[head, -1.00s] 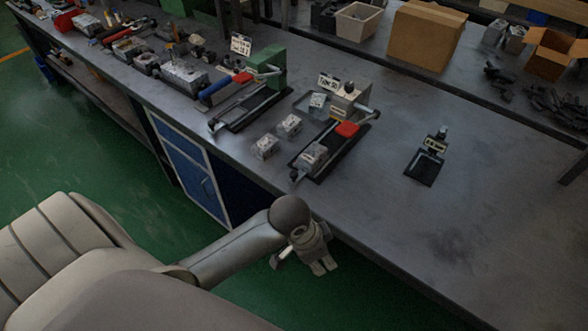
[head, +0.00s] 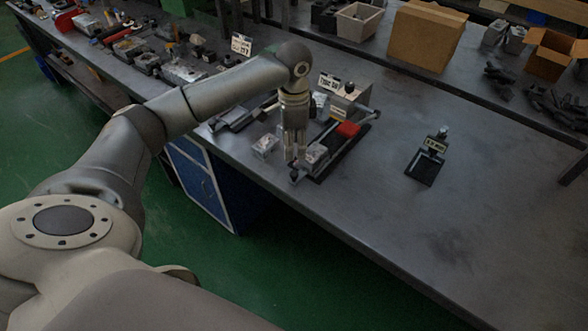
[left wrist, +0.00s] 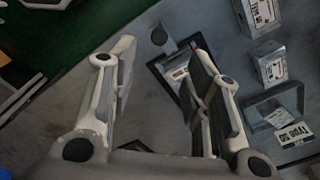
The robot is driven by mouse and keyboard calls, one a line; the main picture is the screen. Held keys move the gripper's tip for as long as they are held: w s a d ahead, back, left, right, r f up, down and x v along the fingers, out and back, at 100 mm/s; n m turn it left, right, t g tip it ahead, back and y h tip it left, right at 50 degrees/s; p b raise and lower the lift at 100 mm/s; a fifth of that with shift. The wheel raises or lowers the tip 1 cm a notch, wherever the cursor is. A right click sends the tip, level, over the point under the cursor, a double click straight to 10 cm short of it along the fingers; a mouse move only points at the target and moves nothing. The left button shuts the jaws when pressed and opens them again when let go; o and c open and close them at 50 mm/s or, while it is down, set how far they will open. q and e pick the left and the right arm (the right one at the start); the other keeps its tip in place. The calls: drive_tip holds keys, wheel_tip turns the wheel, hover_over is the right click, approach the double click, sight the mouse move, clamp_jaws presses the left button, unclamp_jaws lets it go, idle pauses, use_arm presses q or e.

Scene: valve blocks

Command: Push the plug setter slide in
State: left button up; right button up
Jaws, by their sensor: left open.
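A bench fixture with a black rail (head: 343,151), a red pad (head: 348,130) and a round knob (head: 294,175) at its near end looks like the plug setter; no readable name confirms it. A metal block (head: 316,153) sits on its near end. My left gripper (head: 290,157) points down beside that block, above the knob end. In the left wrist view the open fingers (left wrist: 160,45) are apart and empty, with the knob (left wrist: 159,37) showing between their tips. Contact cannot be told. My right gripper is not in view.
Loose metal blocks (head: 265,145) stand left of the gripper. A small black stand (head: 427,160) is on the right. Cardboard boxes (head: 427,36) are at the back. The front right of the bench is clear.

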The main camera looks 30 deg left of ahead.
sight(294, 173)
use_arm(q)
wheel_tip(294, 173, down, 10)
drive_tip(key=shift+f+p, duration=0.25)
drive_tip(key=shift+p, duration=0.35)
clamp_jaws()
